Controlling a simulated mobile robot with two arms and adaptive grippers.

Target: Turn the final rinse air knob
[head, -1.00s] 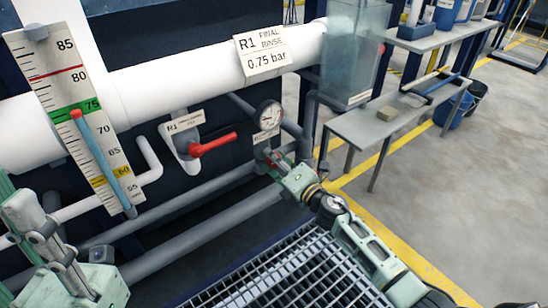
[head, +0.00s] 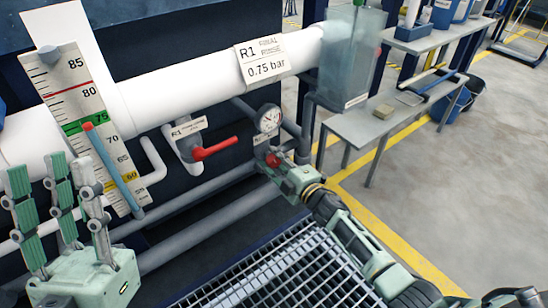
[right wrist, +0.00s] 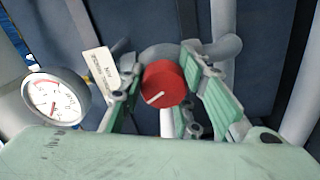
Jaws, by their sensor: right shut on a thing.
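The red air knob (head: 273,160) is a small round knob below a pressure gauge (head: 268,118), on the wall side of the rinse line. In the right wrist view the knob (right wrist: 165,82) shows its face with a white mark pointing to the lower left. My right gripper (head: 284,168) is shut on the knob; in the right wrist view its green fingers (right wrist: 168,95) stand on both sides of it. The gauge also shows in the right wrist view (right wrist: 55,98). My left gripper (head: 60,205) is open and empty at the lower left, with its fingers pointing up.
A red lever handle (head: 214,149) sits left of the knob, under the white pipe (head: 195,83) with its "R1 Final Rinse 0.75 bar" sign (head: 262,61). A thermometer board (head: 85,105) stands near my left gripper. A grating (head: 290,270) lies below; a bench (head: 385,127) stands right.

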